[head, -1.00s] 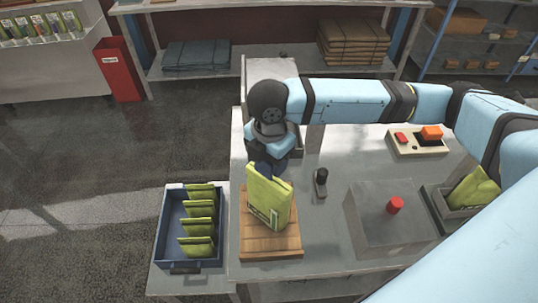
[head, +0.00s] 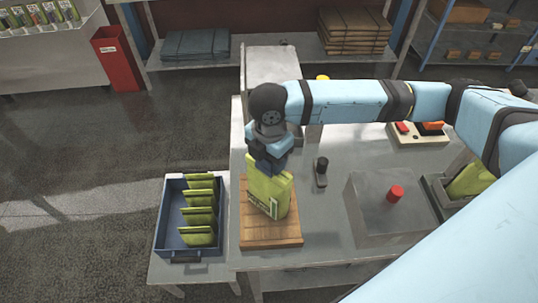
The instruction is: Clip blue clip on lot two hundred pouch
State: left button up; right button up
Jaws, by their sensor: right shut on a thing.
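A lime-green pouch (head: 270,196) with a pale label stands upright on a wooden board (head: 283,237) on the grey table. Its lot number is too small to read. My right gripper (head: 268,167) points down at the pouch's top edge, its fingers overlapping the upper part of the pouch. It is shut on a small dark blue piece, which looks like the blue clip; the fingers largely hide it, and I cannot tell whether it grips the pouch edge. My left gripper is not in view.
A blue tray (head: 162,222) holding several green pouches (head: 199,218) stands at the left. Right of the board are a small black post (head: 321,172) and a grey box with a red button (head: 396,192). Another green pouch (head: 470,180) lies in a grey tray farther right.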

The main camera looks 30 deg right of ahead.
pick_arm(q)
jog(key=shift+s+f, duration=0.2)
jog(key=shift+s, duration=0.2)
pick_arm(e)
jog(key=shift+f, duration=0.2)
jog(key=o, duration=1)
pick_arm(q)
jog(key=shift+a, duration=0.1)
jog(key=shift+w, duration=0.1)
pick_arm(e)
jog(key=shift+r, duration=0.3)
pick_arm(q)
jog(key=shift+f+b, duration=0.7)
pick_arm(e)
notch_tip(320, 180, up, 13)
jog(key=shift+r, duration=0.15)
jog(key=shift+s, duration=0.15)
